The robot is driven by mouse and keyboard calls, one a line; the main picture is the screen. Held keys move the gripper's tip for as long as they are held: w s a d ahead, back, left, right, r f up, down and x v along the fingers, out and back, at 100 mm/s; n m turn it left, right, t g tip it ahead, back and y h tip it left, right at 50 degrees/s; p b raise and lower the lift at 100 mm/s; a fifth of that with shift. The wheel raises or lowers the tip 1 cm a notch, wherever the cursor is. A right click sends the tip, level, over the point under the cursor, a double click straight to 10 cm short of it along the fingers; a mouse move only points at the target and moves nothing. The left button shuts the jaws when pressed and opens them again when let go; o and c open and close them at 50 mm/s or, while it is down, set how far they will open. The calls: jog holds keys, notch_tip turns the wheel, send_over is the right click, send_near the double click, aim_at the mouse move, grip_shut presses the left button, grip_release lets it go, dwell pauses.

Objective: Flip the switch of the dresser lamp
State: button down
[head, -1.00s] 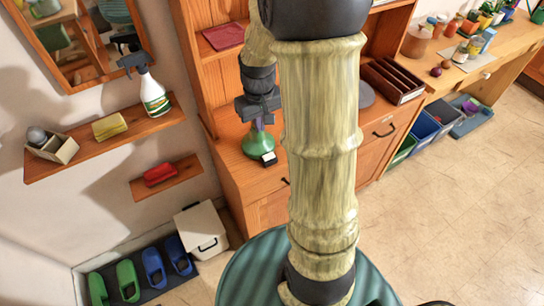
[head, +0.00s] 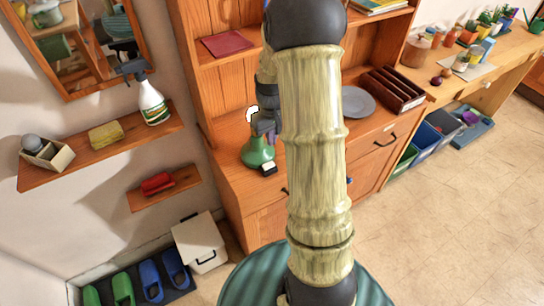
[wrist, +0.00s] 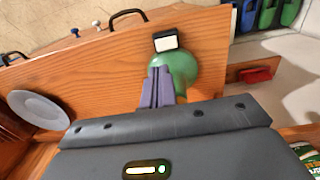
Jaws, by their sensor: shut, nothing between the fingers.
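The dresser lamp has a round green base (head: 257,152) on the dresser top. A white rounded piece (head: 252,113) shows above it, probably its bulb. Its switch (head: 268,168), a white rocker in a black housing, sits at the near edge of the base. The switch (wrist: 166,41) also shows in the wrist view, beyond the fingertips, with the base (wrist: 186,62) behind and right of them. My gripper (head: 270,138) is shut and empty, close over the base. Its fingers (wrist: 162,72) point toward the switch. I cannot tell whether they touch the lamp.
The dresser top (head: 232,182) is clear near the lamp. A grey plate (head: 357,102) and a brown divided tray (head: 398,88) stand to its right. An upper shelf holds a red booklet (head: 227,43). Wall shelves (head: 75,160) are at left.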

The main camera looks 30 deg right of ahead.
aim_at(272, 164)
notch_tip(272, 164, down, 10)
jog(key=shift+r+p, duration=0.15)
jog(key=shift+p, duration=0.7)
jog(key=shift+a, duration=0.75)
jog(key=shift+r, duration=0.1)
